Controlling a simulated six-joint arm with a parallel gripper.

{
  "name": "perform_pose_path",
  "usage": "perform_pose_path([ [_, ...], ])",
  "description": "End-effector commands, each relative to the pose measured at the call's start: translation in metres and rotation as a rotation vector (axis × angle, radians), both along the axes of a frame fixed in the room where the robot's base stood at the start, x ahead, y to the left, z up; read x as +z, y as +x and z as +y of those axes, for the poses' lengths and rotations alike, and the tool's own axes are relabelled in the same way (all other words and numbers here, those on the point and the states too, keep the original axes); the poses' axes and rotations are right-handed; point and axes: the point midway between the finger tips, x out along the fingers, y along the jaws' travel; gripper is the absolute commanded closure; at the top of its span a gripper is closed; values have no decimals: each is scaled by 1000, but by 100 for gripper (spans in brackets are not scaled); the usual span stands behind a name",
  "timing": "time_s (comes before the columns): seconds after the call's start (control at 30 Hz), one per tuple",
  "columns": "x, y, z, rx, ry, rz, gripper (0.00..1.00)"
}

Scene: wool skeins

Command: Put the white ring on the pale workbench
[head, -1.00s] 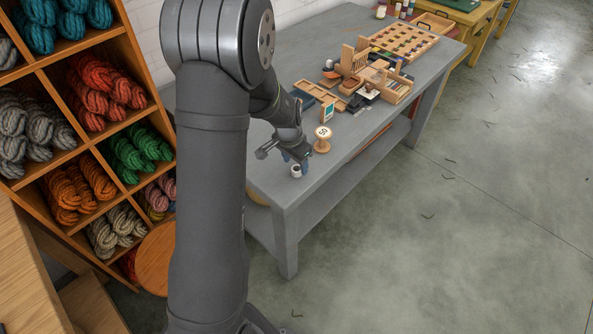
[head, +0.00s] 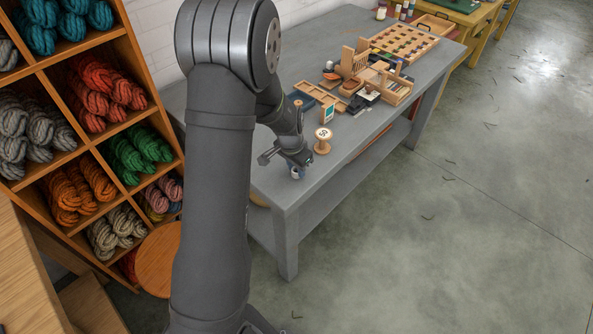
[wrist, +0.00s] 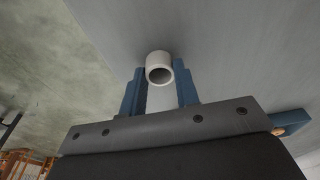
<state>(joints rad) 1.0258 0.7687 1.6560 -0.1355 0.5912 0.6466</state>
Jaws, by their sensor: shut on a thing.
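The white ring (wrist: 153,60), a short open tube, is between the two blue fingers of my gripper (wrist: 161,80) in the wrist view. The gripper is shut on it. In the head view my gripper (head: 297,171) is low at the near end of the grey workbench (head: 330,176), and the fingers hide most of the ring there. The ring is at the bench top; I cannot tell whether it touches it.
A wooden spool (head: 322,146) marked with a dark symbol stands close to the right of my gripper. Wooden trays and boxes (head: 396,92) crowd the bench farther back. Shelves of wool skeins (head: 90,110) stand on the left. The bench's front corner is clear.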

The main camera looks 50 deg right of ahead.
Motion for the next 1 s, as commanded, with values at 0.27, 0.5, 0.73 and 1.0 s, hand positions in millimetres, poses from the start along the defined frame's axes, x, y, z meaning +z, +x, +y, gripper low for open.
perform_pose_path([
  [0.27,11,0,0,0,-1,0,96],
  [0.5,47,-9,-1,-5,-2,0,96],
  [0.73,78,-63,-1,-7,-2,1,96],
  [1.0,104,-106,-1,-3,-1,2,96],
])
